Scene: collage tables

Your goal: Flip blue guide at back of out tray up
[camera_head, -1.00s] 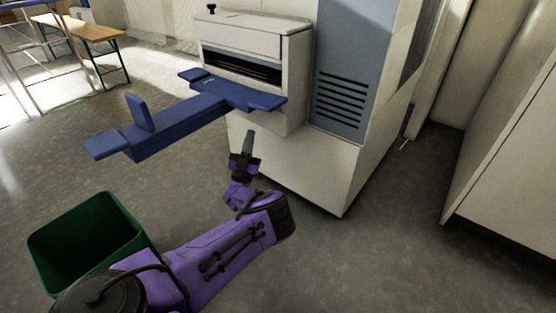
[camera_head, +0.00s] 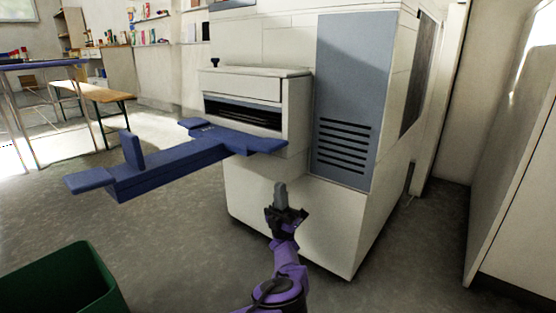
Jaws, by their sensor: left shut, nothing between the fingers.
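The blue out tray (camera_head: 170,167) sticks out to the left from the front of the white machine, below its dark slot. One blue guide (camera_head: 132,150) stands upright near the tray's outer end. Wide flat blue parts (camera_head: 235,139) lie at the machine end of the tray; I cannot tell whether one is a folded guide. My left gripper (camera_head: 281,195), on a purple arm, is shut and empty. It points up in front of the machine's lower body, to the right of the tray and lower in the picture, apart from it. My right gripper is not in view.
The white machine (camera_head: 290,205) with a blue-grey vented panel fills the middle. A green bin (camera_head: 60,285) stands on the floor at lower left. A white cabinet (camera_head: 525,180) is at the right. A wooden bench (camera_head: 95,92) is at the back left.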

